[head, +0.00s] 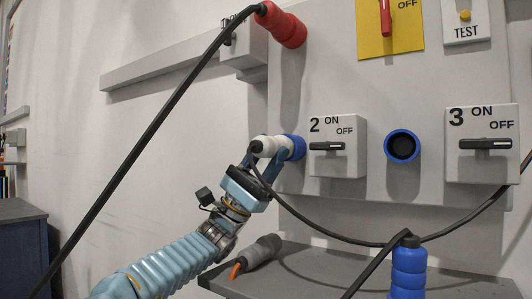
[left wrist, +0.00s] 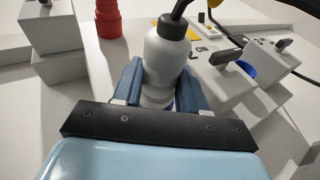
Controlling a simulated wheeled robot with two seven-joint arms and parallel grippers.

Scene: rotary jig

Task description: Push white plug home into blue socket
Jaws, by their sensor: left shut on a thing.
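The white plug (head: 266,146) is held sideways at the wall panel, with its black cable end to the left. Its front end meets the blue socket (head: 297,147) left of switch 2; how deep it sits cannot be told. My left gripper (head: 270,158) is shut on the white plug from below. In the left wrist view the plug's white body (left wrist: 167,56) and dark cap stand between the two blue fingers (left wrist: 158,88). The plug's front end is mostly hidden there. My right gripper is not in view.
Switch box 2 (head: 337,146) is close right of the socket, then an empty blue socket (head: 402,147) and switch box 3 (head: 482,143). A red plug (head: 282,25) sits above. A grey shelf (head: 330,268) below holds a grey plug (head: 262,251); a blue plug (head: 408,270) stands nearer. Black cables hang across.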

